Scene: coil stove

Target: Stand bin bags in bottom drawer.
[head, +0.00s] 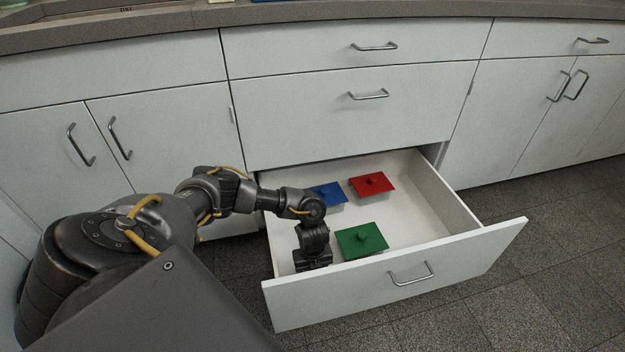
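The bottom drawer (408,230) is pulled out and shows a pale interior. In it are a blue square-topped piece (327,190), a red one (371,185) and a green one (361,240), each with a small knob on top. I cannot tell whether any of these are the bin bags. The red one is at the back, the green one near the drawer front. My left gripper (312,264) points down at the drawer's left front, just left of the green piece. Its fingers are too dark to read. My arm partly covers the blue piece. My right gripper is out of view.
Closed cabinet doors (50,150) flank the drawer, with closed drawers (350,110) above it. A grey countertop (300,12) runs along the top, with objects cut off at its edge. Inside the drawer, the right side is clear. Tiled floor (540,270) lies open at right.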

